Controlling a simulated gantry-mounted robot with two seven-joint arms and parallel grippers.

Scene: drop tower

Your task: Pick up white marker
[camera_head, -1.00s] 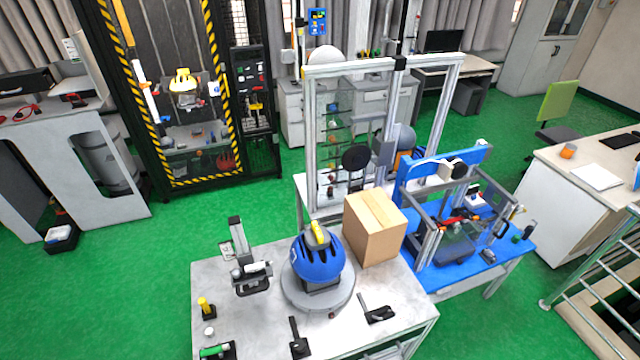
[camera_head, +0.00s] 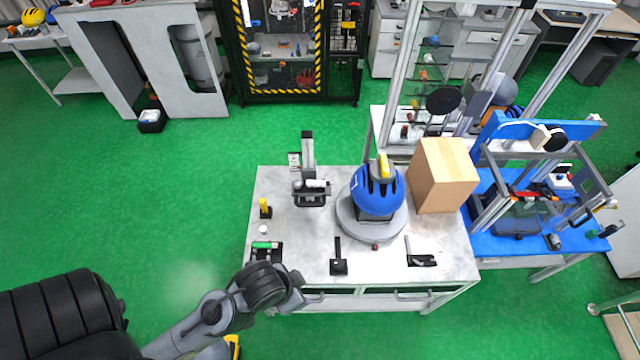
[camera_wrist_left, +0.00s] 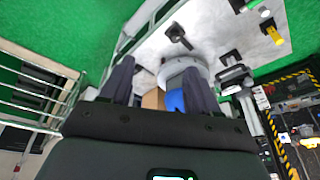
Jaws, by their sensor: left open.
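What looks like the white marker (camera_head: 316,183) is a small white cylinder lying across a dark stand (camera_head: 310,198) on the grey workbench (camera_head: 290,225) in the head view. The stand also shows in the wrist view (camera_wrist_left: 236,73), where the marker is too small to make out surely. My left gripper (camera_wrist_left: 160,66) is open, its two dark fingers apart with nothing held between them. In the head view my left arm reaches in from the bottom left to the bench's front left edge, well short of the marker. My right gripper does not show.
A green cylinder (camera_head: 264,245), a yellow one (camera_head: 264,205) and a black holder (camera_head: 339,262) stand nearer. Bare bench lies between them.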

